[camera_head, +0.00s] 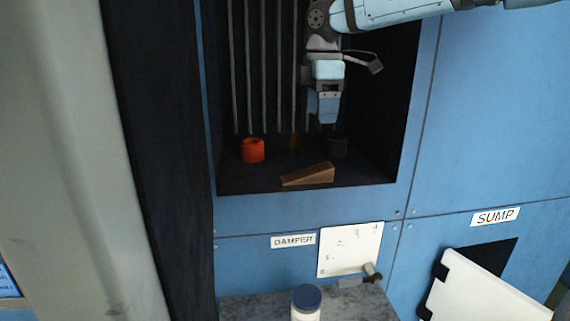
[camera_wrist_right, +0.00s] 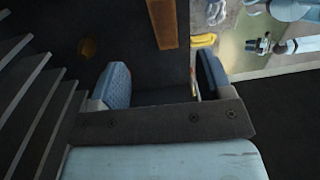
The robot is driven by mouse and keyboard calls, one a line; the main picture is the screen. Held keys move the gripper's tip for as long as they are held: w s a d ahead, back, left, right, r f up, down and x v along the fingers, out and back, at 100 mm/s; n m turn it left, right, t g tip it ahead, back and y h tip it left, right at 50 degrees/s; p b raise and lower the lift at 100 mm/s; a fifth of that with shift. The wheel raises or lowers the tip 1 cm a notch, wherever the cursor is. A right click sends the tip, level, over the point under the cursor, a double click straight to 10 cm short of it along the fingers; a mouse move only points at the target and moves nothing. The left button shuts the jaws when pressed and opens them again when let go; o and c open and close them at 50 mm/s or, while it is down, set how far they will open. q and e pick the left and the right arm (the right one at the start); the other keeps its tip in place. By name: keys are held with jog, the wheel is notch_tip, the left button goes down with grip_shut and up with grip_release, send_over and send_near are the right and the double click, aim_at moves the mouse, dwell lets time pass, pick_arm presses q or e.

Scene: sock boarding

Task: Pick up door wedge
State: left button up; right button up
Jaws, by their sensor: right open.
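The door wedge (camera_head: 308,174) is a brown, wood-like wedge lying on the dark floor of a recess in the blue wall, near its front edge. In the right wrist view a brown strip, which looks like the wedge (camera_wrist_right: 163,22), shows at the top, beyond the fingers and between their lines. My right gripper (camera_head: 327,120) points down inside the recess, above and behind the wedge, apart from it. In the right wrist view its two blue-padded fingers (camera_wrist_right: 163,78) are spread with nothing between them. My left gripper is not in view.
An orange-red cylinder (camera_head: 252,151) stands left of the wedge. Vertical grey bars (camera_head: 264,70) line the back. Below the recess, a blue-lidded container (camera_head: 306,299) stands on a grey ledge (camera_head: 245,308).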

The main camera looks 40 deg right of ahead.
jog(key=f, duration=0.1)
jog(key=s+f+p, duration=0.1)
jog(key=f, duration=0.1)
send_over(323, 166)
jog(key=f, duration=0.4)
jog(key=shift+w+a+f, duration=0.15)
jog(key=shift+a, duration=0.1)
jog(key=shift+f+p, duration=0.25)
jog(key=shift+p, duration=0.05)
jog(key=shift+f, duration=0.2)
jog(key=f, duration=0.1)
jog(key=f+p, duration=0.1)
jog(key=f, duration=0.1)
jog(key=f+p, duration=0.1)
jog(key=shift+s+d+f, duration=0.2)
jog(key=shift+s, duration=0.05)
jog(key=shift+w+f, duration=0.1)
jog(key=shift+f, duration=0.1)
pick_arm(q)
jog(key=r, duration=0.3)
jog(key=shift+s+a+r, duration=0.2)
